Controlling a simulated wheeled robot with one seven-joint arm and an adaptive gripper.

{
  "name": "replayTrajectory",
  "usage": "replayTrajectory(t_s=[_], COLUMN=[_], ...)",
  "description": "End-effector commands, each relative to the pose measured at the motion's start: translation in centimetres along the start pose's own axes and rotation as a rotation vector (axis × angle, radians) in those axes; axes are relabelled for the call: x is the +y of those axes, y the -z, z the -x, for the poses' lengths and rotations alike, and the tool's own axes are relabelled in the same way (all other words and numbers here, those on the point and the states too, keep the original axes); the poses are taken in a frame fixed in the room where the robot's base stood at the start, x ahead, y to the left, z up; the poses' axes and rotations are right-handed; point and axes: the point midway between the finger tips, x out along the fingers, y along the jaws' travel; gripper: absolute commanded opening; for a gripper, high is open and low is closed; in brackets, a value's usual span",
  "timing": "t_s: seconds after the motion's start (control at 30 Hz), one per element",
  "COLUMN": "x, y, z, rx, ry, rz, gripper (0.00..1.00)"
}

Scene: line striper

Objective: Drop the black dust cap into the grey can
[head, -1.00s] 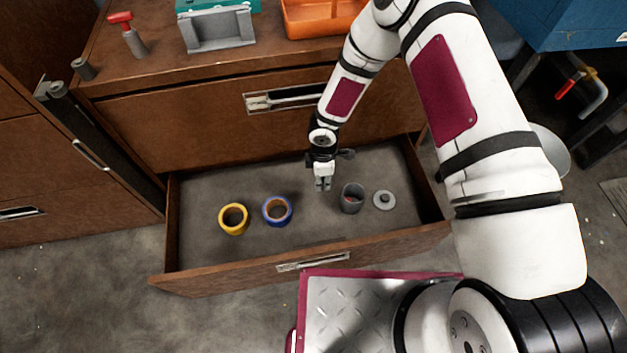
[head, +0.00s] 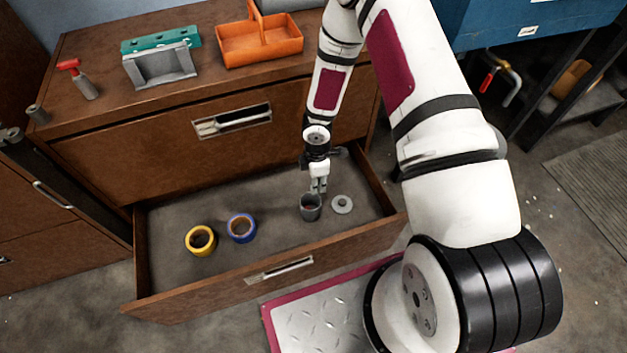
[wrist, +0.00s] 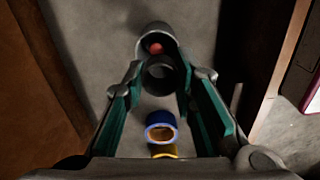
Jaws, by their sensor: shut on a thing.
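The grey can (head: 311,208) stands upright and open in the drawer, and a red thing shows inside it. In the wrist view the can (wrist: 151,33) is just beyond my fingertips. In the wrist view my gripper (wrist: 160,80) is shut on the black dust cap (wrist: 160,76), a dark round piece between the fingertips. The cap overlaps the can's near edge in that picture.
A blue tape roll (head: 242,228) and a yellow tape roll (head: 200,240) lie to the left. The open drawer's walls surround them. An orange tray (head: 262,45) stands on the cabinet top.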

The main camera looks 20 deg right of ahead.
Motion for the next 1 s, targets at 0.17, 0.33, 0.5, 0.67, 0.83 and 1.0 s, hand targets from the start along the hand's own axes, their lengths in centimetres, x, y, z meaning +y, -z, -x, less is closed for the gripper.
replayTrajectory(t_s=[0.17,0.33,0.5,0.67,0.83,1.0], x=[0.0,0.0,0.0,0.0,0.0,0.0], y=[0.0,0.0,0.0,0.0,0.0,0.0], z=[-2.4,-3.7,-4.0,-3.9,-3.9,-3.9], rx=[-0.001,-0.001,0.000,0.000,0.000,0.000], ry=[0.000,0.000,0.000,0.000,0.000,0.000], rz=[0.001,0.001,0.001,0.001,0.001,0.001], gripper=[0.14,0.14,0.14,0.14,0.48,0.48])
